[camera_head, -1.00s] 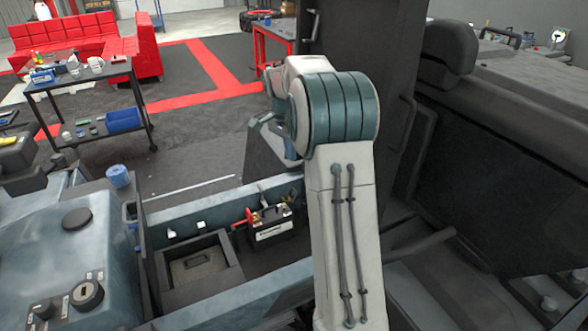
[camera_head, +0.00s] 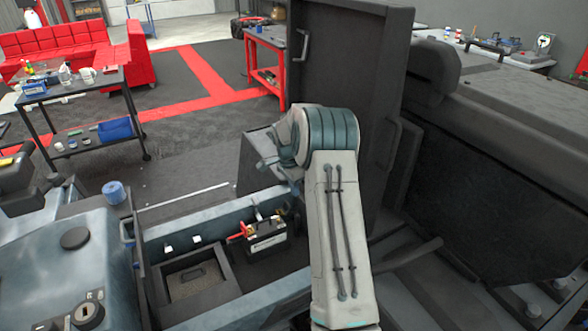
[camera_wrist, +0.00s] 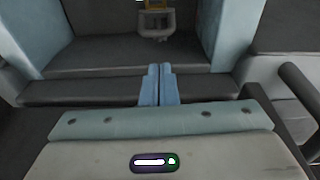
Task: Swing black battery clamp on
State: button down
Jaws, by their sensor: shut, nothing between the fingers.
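A black battery (camera_head: 266,240) with a pale label sits in the open bay in the head view. A red clamp (camera_head: 240,233) is at its left end. A small dark fitting with a brassy tint is at the battery's right top; I cannot tell if it is the black clamp. In the wrist view my gripper (camera_wrist: 159,82) has its two pale blue fingers together and empty. My arm hides part of the bay in the head view.
The bay has a blue-grey wall (camera_head: 215,222) and an open-topped dark box (camera_head: 193,278) left of the battery. A tall dark panel (camera_head: 345,75) stands behind my arm. A seat and dark bodywork are at the right. A tool cart (camera_head: 85,100) stands far left.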

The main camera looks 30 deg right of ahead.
aim_at(290, 208)
jog(key=shift+a+f, duration=0.9)
jog(key=shift+f, duration=0.1)
